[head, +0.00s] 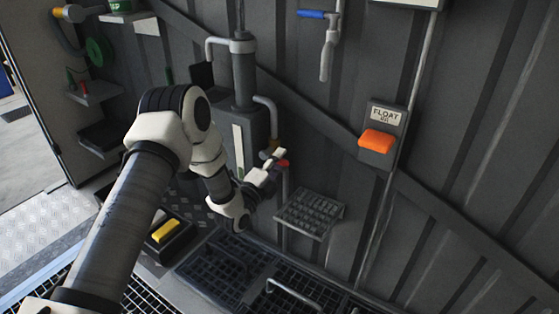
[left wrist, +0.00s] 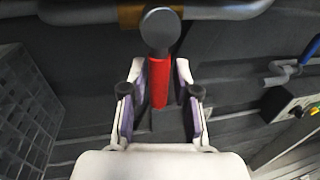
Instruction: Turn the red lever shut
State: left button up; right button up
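The red lever (left wrist: 159,88) hangs from a dark round pivot (left wrist: 160,28) on a pipe in the left wrist view. It points straight back toward my palm in that view. My left gripper (left wrist: 163,72) is open, with one finger on each side of the lever. A gap shows on the right side of the lever; whether the left finger touches it I cannot tell. My right gripper is not in view.
A blue-handled valve (head: 312,14) is higher on the wall. An orange switch (head: 376,141) under a FLOAT label is to the right. A grated shelf (head: 309,213) sits just right of my gripper. A yellow pedal (head: 165,231) and floor grates (head: 218,272) are below.

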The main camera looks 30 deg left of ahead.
pick_arm(q)
jog(key=v, duration=1.2)
